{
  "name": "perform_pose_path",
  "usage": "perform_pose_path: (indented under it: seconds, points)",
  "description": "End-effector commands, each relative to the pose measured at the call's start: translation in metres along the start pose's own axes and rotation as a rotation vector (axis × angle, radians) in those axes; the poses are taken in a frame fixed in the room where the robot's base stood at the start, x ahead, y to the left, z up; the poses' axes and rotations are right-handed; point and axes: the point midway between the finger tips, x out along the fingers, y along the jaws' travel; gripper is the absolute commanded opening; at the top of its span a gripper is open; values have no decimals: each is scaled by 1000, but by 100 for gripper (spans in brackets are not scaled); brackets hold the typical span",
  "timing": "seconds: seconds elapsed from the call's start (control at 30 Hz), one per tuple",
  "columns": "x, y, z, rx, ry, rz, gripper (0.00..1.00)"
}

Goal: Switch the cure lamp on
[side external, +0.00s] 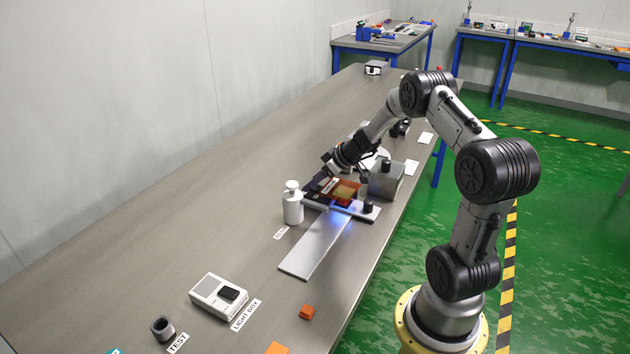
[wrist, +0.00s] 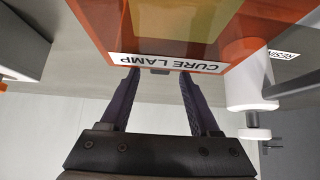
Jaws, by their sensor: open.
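The cure lamp (side external: 346,191) is an orange and amber hooded unit over a long pale plate on the bench. In the wrist view its orange body (wrist: 105,25) fills the top, with a CURE LAMP label along its edge. A blue glow (side external: 336,220) shows on the plate at the lamp's near side. My gripper (wrist: 160,95) is open, its two dark fingers apart and empty, pointing at the labelled edge. A small dark block (wrist: 157,71) shows between the fingertips just below the label; I cannot tell whether they touch it. In the side view my gripper (side external: 326,184) is at the lamp's left.
A white pump bottle (side external: 292,204) stands close left of the lamp and appears right in the wrist view (wrist: 246,75). A grey box (side external: 386,182) stands right of the lamp. A light box (side external: 218,296), a dark ring (side external: 162,328) and an orange block (side external: 306,311) lie nearer. The bench's left is clear.

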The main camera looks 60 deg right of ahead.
Motion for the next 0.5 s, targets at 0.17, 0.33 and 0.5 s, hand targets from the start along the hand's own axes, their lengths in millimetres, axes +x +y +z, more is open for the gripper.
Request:
perform_pose_path:
  seconds: [0.17,0.33,0.5]
  points:
    - [-11,1,-1,0,2,3,62]
    - [-42,2,-1,0,3,5,62]
    - [-81,1,-1,0,3,5,62]
